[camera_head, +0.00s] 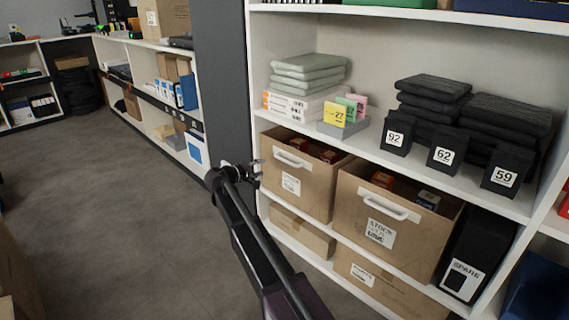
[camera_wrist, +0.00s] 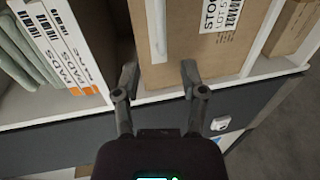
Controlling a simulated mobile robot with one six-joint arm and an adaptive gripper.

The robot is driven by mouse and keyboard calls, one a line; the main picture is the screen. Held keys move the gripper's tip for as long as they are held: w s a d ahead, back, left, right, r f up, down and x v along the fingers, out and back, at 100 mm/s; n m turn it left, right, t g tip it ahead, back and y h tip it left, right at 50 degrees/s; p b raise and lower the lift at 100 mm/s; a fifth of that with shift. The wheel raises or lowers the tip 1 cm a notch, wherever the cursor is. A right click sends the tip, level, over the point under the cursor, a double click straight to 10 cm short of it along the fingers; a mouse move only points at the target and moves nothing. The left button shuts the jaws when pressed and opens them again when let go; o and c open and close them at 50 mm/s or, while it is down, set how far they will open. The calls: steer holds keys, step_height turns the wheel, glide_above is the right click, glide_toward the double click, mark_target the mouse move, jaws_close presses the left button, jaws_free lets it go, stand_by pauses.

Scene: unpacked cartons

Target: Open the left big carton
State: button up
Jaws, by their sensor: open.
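The left big carton (camera_head: 313,194) is brown, with a white handle strip (camera_head: 290,160) and a label on its front. It stands on the middle shelf level, and small boxes show inside its top. In the wrist view the carton (camera_wrist: 195,55) appears turned sideways, with its white handle (camera_wrist: 157,32) ahead of the fingers. My gripper (camera_head: 258,172) is at the left edge of this carton, open and empty. In the wrist view its two fingertips (camera_wrist: 159,76) are spread, roughly in line with the handle but apart from it.
The right big carton (camera_head: 350,215) stands beside it, then a black SPARE box (camera_head: 470,262). Smaller cartons (camera_head: 300,234) lie on the level below. Pads, boxes and numbered black holders sit on the shelf above. A dark grey upright (camera_head: 222,90) is behind my gripper.

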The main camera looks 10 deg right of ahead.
mark_target(285, 161)
steer(key=b+x, duration=0.3)
steer(key=x, duration=1)
steer(key=shift+w+d+f, duration=0.1)
steer(key=shift+w+d, duration=0.15)
steer(key=shift+d, duration=0.05)
jaws_close()
steer(key=shift+a, duration=0.15)
steer(key=shift+s+d, duration=0.1)
steer(key=shift+d, duration=0.1)
